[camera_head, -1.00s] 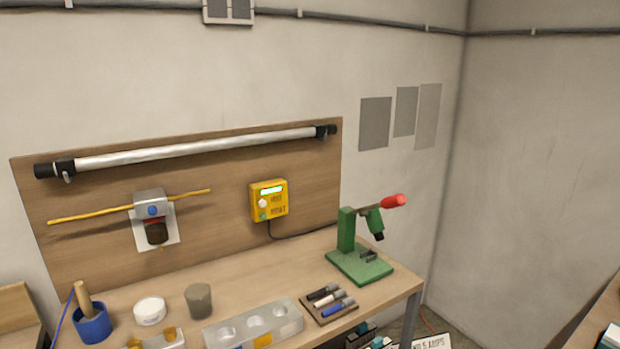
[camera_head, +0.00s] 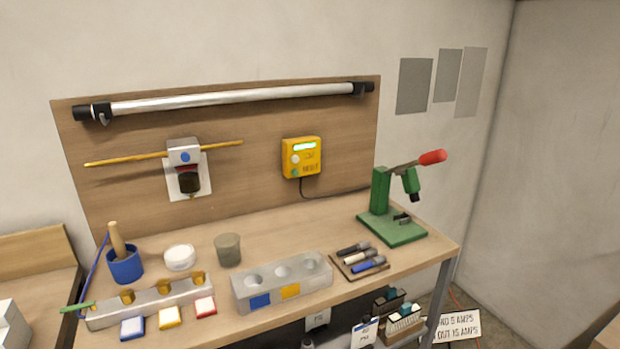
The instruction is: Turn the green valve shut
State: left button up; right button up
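A grey manifold block (camera_head: 150,303) with several brass fittings lies at the front left of the workbench. A thin green handle (camera_head: 77,307) sticks out at its left end; it looks like the green valve's lever, lying roughly level. A blue tag (camera_head: 132,328), a yellow tag (camera_head: 169,317) and a red tag (camera_head: 205,307) sit along the block's front. Neither of my grippers is in view.
On the workbench (camera_head: 300,235) stand a blue pot (camera_head: 126,265), a white dish (camera_head: 180,257), a grey cup (camera_head: 228,250), a grey holed block (camera_head: 282,285), a marker tray (camera_head: 359,263) and a green press (camera_head: 392,228). A yellow box (camera_head: 302,157) hangs on the backboard.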

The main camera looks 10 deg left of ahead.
aim_at(91, 304)
jog(key=u, duration=1.45)
